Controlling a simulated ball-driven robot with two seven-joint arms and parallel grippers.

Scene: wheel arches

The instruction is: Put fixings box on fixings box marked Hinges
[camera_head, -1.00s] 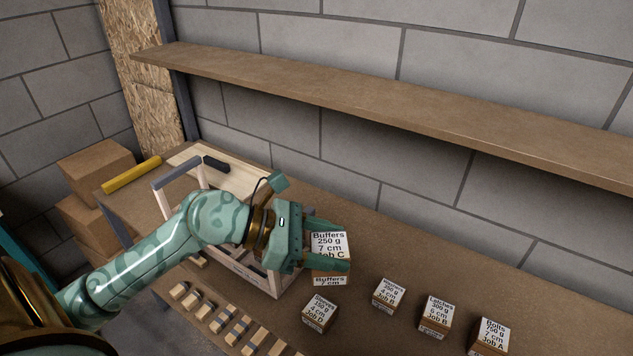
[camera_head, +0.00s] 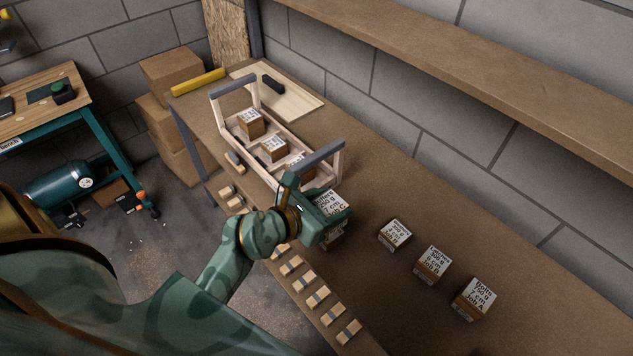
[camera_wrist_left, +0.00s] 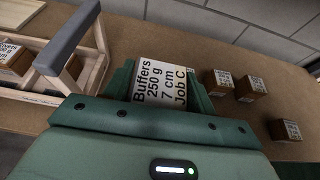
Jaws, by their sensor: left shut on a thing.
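The fixings box (camera_head: 331,203), a small brown box with a white label reading Buffers, 250 g, 7 cm, Job C, is between the jaws of my left gripper (camera_head: 335,212). It also shows in the left wrist view (camera_wrist_left: 162,85), label up, with a green finger on each side. My left gripper is shut on it, beside the near right end of the wooden carrier. I cannot make out the word Hinges on any label; the gripper and held box may hide a box below. My right gripper is not in view.
Three labelled boxes stand in a row to the right: one nearest (camera_head: 394,233), a Latches box (camera_head: 432,264) and a Bolts box (camera_head: 474,298). The wooden carrier (camera_head: 326,160) holds several boxes. Small wooden blocks (camera_head: 318,298) line the front edge.

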